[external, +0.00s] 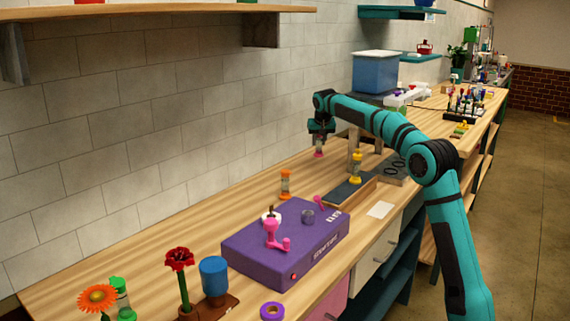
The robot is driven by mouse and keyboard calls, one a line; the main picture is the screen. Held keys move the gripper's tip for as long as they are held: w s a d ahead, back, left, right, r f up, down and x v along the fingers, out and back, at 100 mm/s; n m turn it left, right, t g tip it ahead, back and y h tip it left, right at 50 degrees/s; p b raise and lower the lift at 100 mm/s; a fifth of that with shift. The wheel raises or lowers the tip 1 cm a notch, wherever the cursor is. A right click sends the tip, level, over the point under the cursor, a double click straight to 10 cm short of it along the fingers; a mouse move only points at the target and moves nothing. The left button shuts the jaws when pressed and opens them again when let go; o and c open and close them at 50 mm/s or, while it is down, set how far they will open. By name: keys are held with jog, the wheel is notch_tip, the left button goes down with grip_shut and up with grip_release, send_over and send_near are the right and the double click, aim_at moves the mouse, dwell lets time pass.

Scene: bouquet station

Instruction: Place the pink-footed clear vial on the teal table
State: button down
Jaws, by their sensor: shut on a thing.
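My gripper (320,131) is shut on the clear vial with the pink foot (319,152). It holds the vial upright, foot down, over the back part of the wooden bench near the tiled wall. The vial's top is hidden between the fingers. Whether its foot touches the bench cannot be told. I cannot make out a separate table with a teal top; the wooden bench (190,212) has teal shelving below its front.
A purple box (250,257) with pink fittings stands in front. An orange-ended vial (286,185), a yellow-ended vial (356,168) by a dark tray (347,190), and a blue bin (375,72) are nearby. Flowers and a green-ended vial (121,300) stand at front left. Bare bench lies along the wall.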

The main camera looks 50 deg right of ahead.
aim_at(320, 146)
jog(key=shift+f, duration=2.35)
jog(key=c, duration=1.1)
grip_release()
jog(key=shift+f, duration=0.15)
jog(key=v, duration=1.2)
